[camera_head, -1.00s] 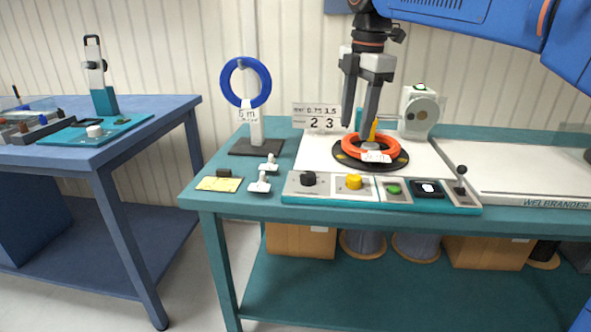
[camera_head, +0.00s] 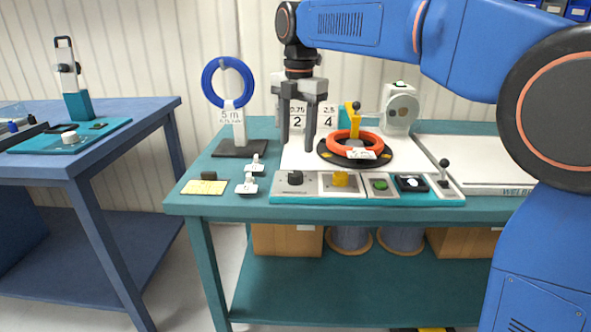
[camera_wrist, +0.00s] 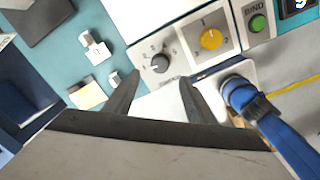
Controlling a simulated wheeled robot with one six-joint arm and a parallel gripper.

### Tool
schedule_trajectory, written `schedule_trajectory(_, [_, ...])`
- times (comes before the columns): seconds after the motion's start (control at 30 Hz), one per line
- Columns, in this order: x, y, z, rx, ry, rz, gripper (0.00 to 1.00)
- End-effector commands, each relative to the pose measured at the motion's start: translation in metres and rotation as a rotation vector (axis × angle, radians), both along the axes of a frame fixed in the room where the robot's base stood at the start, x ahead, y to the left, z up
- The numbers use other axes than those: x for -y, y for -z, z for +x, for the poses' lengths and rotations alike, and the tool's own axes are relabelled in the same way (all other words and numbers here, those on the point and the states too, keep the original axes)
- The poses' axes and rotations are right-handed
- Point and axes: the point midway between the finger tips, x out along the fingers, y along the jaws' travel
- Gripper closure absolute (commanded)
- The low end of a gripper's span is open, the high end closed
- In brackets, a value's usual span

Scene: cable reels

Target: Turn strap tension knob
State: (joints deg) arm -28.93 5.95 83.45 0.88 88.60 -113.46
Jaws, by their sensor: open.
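A black knob (camera_head: 295,178) sits on a pale panel at the left of the control strip on the teal bench. In the wrist view the black knob (camera_wrist: 159,63) has a dial with numbers around it. A yellow knob (camera_head: 341,179) is just to its right and also shows in the wrist view (camera_wrist: 211,38). The lettering by the knobs is too small to read, so I cannot tell which is the strap tension knob. My gripper (camera_head: 297,149) points down, open and empty, above and behind the black knob. In the wrist view its fingertips (camera_wrist: 160,79) lie just below that knob, not touching it.
A green button (camera_head: 380,185), a black switch panel (camera_head: 411,183) and a lever (camera_head: 444,169) continue the strip rightward. An orange coil (camera_head: 355,144) lies on a round turntable behind. A blue coil (camera_head: 208,83) hangs on a stand at left. White clips (camera_head: 247,185) lie left of the strip.

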Motion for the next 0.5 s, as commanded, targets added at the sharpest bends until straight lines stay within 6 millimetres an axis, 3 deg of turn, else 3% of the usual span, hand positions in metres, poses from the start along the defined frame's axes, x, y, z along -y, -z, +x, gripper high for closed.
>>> schedule_trajectory(0.3, [-0.001,0.056,0.001,-0.002,0.0,-0.001,0.5])
schedule_trajectory(0.5, [-0.002,0.082,0.002,-0.001,0.0,-0.001,0.5])
